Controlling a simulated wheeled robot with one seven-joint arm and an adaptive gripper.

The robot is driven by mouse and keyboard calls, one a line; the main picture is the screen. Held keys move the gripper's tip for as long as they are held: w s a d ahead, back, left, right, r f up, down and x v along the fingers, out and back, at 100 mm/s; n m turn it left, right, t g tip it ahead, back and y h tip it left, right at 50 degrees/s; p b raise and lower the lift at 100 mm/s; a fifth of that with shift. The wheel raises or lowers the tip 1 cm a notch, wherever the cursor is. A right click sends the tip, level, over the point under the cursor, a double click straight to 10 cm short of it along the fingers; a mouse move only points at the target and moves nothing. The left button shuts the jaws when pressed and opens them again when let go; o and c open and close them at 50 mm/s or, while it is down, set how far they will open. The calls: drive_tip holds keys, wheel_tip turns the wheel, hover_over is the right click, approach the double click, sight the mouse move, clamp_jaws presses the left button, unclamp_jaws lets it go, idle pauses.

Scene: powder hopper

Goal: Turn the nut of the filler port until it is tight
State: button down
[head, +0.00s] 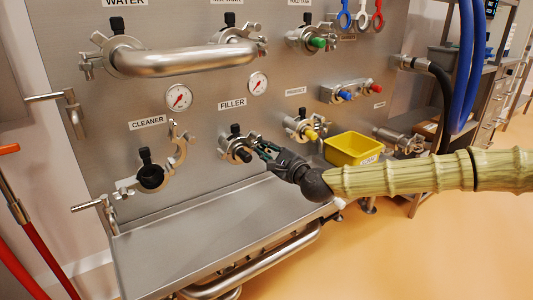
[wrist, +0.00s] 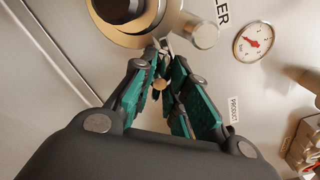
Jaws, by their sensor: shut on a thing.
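The filler port (head: 236,150) is on the steel panel below the FILLER label, with a metal clamp around it and a dark plug in its middle. In the wrist view the port (wrist: 145,22) is at the top, partly cut off. My gripper (head: 264,147) reaches the right side of the clamp. In the wrist view its green-padded fingers (wrist: 163,52) are closed together at the clamp's edge, shut on the nut. The fingers hide most of the nut. A small brass-coloured round end (wrist: 160,85) shows between them.
The product port (head: 300,128) with a yellow plug and a yellow bin (head: 352,148) are to the right. The open cleaner clamp (head: 178,150) hangs to the left. A steel shelf (head: 200,235) lies below. A gauge (wrist: 253,42) is on the panel.

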drive_tip(key=shift+f, duration=0.1)
drive_tip(key=shift+f+m+b, duration=0.25)
drive_tip(key=shift+m+b, duration=0.65)
drive_tip(key=shift+m, duration=0.2)
drive_tip(key=m+b, duration=0.2)
drive_tip(key=m, duration=0.2)
drive_tip(key=shift+r+m+b, duration=0.35)
drive_tip(key=shift+m, duration=0.45)
drive_tip(key=shift+f+m+b, duration=0.3)
drive_tip(key=shift+m+b, duration=0.5)
drive_tip(key=c, duration=1.8)
unclamp_jaws()
drive_tip(key=shift+r+m, duration=0.15)
drive_tip(key=shift+m, duration=0.35)
drive_tip(key=shift+c, duration=0.2)
drive_tip(key=shift+o, duration=1.4)
drive_tip(key=shift+r, duration=0.15)
